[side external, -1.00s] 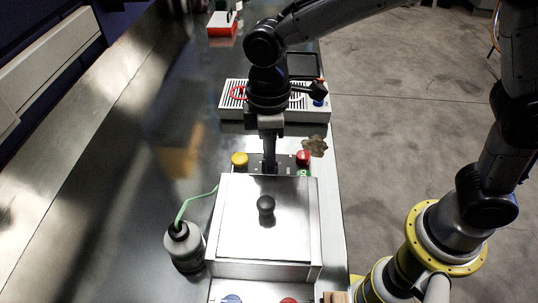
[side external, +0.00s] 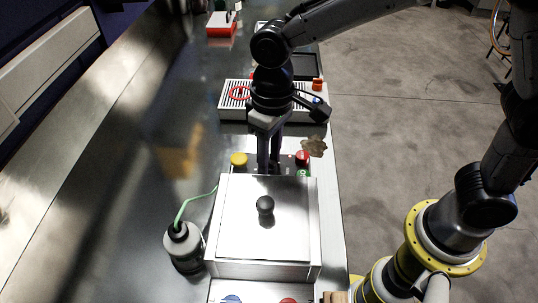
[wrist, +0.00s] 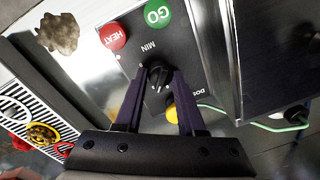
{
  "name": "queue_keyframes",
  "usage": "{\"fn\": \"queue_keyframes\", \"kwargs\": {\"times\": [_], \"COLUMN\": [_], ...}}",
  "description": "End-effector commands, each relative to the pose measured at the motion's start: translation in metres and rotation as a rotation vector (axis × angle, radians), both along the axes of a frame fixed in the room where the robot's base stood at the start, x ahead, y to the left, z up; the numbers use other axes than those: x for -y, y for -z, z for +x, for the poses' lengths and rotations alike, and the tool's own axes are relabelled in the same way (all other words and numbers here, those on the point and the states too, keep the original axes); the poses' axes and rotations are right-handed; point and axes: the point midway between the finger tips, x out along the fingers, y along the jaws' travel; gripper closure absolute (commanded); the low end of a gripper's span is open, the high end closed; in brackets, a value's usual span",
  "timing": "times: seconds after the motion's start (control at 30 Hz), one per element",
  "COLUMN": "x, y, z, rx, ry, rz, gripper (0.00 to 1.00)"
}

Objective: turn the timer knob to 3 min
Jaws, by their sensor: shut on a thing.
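The timer knob (wrist: 159,72) is a small black knob on the dark control panel (wrist: 184,45), next to the word MIN in the wrist view. My gripper (wrist: 161,78) has one finger on each side of it and is shut on it. In the side external view my gripper (side external: 268,164) points down at the panel behind the steel box, and its fingers hide the knob. A small pale mark shows at the knob, but I cannot read which minute it points to.
Around the knob are a green GO button (wrist: 158,13), a red HEAT button (wrist: 112,36) and a yellow button (side external: 239,159). A lidded steel box (side external: 290,225) stands close in front. A bottle with a green tube (side external: 184,246) stands left. A brown lump (side external: 314,147) lies near the right edge.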

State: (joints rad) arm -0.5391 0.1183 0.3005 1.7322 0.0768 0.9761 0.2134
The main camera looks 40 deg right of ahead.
Motion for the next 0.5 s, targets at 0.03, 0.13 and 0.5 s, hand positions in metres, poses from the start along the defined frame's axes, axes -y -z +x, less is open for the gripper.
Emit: {"fn": "queue_keyframes", "kwargs": {"times": [0.03,0.13,0.5], "x": [-0.0005,-0.0004,-0.0006], "y": [-0.0014,-0.0015,-0.0017], "z": [0.0001,0.0001,0.0002], "rx": [0.003,0.002,0.003], "ry": [0.014,0.036,0.053], "rz": [0.002,0.002,0.002], "gripper": [1.0,1.0,1.0]}}
